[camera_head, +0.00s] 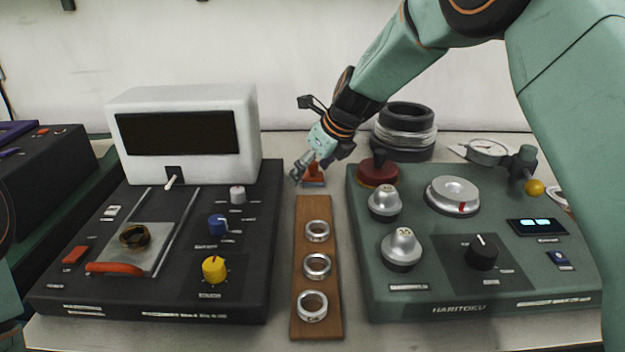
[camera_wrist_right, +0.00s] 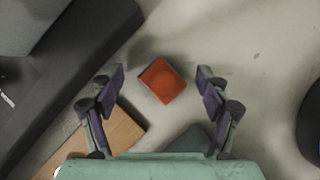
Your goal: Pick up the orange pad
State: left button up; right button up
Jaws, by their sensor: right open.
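The orange pad (camera_head: 314,181) lies on the table just behind the far end of the wooden board, partly hidden by my right gripper (camera_head: 304,170). In the right wrist view the orange pad (camera_wrist_right: 162,80) is a small tilted square, lying between and slightly beyond the fingertips. My right gripper (camera_wrist_right: 161,84) is open with its two fingers spread to either side of the pad, with a gap on both sides. It holds nothing. My left gripper is not in view.
The wooden board (camera_head: 317,244) carries several metal rings. A dark console (camera_head: 150,285) with a white display stands left, and a green console (camera_head: 440,285) with knobs stands right. A dark stacked cylinder (camera_head: 404,130) stands behind the green console. The passage between the consoles is narrow.

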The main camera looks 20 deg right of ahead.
jog(key=shift+w, duration=0.1)
jog(key=c, duration=1.3)
jog(key=shift+o, duration=0.2)
